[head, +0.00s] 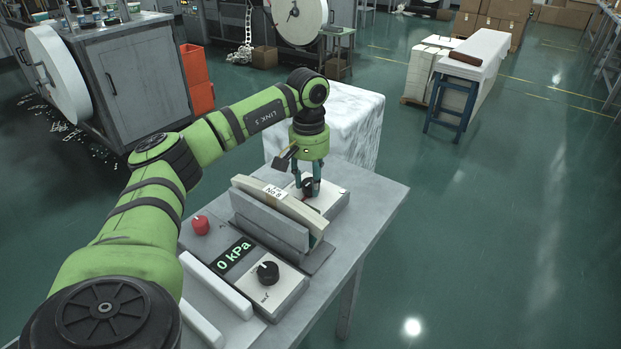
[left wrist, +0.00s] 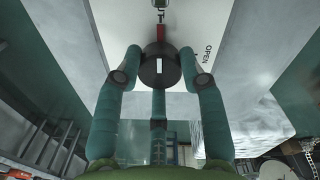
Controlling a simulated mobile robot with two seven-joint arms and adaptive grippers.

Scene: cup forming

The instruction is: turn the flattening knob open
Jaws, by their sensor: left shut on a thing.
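The flattening knob is a round dark knob (left wrist: 152,75) with a white line on its top, on a white panel with a red mark beside the knob. In the left wrist view the line points up toward the red mark and partly cut-off lettering. The word OPEN is printed to the right. My left gripper (left wrist: 160,60) has its fingers on both sides of the knob, shut on it. In the head view the left gripper (head: 308,188) reaches down to the white panel (head: 327,205) at the table's far end, and its fingers partly hide the knob. My right gripper is not in view.
A grey upright holder with a cream strip labelled No 8 (head: 275,192) stands just in front of the left gripper. Nearer are a red knob (head: 201,225), a display reading 0 kPa (head: 234,257) and another black knob (head: 268,271). A white-covered block (head: 350,120) stands behind the table (head: 375,200).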

